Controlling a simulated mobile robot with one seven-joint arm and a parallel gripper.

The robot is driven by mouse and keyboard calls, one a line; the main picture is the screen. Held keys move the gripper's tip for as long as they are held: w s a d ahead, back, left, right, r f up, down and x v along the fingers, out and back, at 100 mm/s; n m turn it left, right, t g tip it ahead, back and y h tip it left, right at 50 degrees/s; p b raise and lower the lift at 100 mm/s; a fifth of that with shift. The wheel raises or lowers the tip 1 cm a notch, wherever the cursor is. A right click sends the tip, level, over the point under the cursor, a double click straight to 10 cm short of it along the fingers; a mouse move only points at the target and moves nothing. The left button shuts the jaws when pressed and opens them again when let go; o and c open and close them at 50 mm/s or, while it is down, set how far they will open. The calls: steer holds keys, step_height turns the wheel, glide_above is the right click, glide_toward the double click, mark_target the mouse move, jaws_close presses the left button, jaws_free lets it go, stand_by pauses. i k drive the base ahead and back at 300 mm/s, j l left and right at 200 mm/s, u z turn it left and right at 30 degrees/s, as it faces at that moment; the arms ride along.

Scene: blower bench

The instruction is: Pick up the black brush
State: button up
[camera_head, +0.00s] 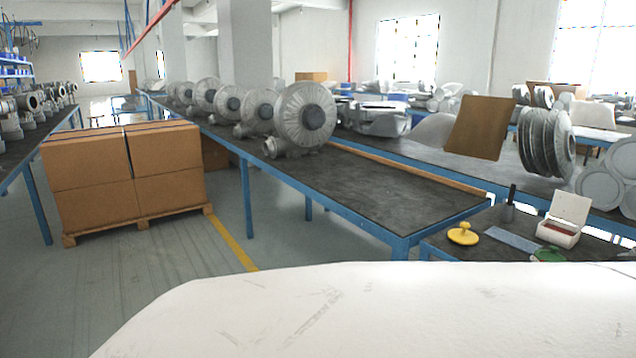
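A small dark upright object (509,208) with a thin black handle and a wider grey lower part stands on the near end bench, at the right. It may be the black brush; it is too small to tell for sure. It stands behind a flat grey-blue strip (511,242) and left of an open white box (564,220) with dark red contents. My gripper is not in view.
A yellow knobbed disc (463,234) and a green item (548,255) lie on the same small bench (445,247). A long dark bench (380,187) with several grey blowers (305,118) runs behind. Stacked cardboard boxes (90,175) stand on a pallet at left. The floor between is clear.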

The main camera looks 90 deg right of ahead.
mark_target(513, 187)
steer(key=z, duration=3.75)
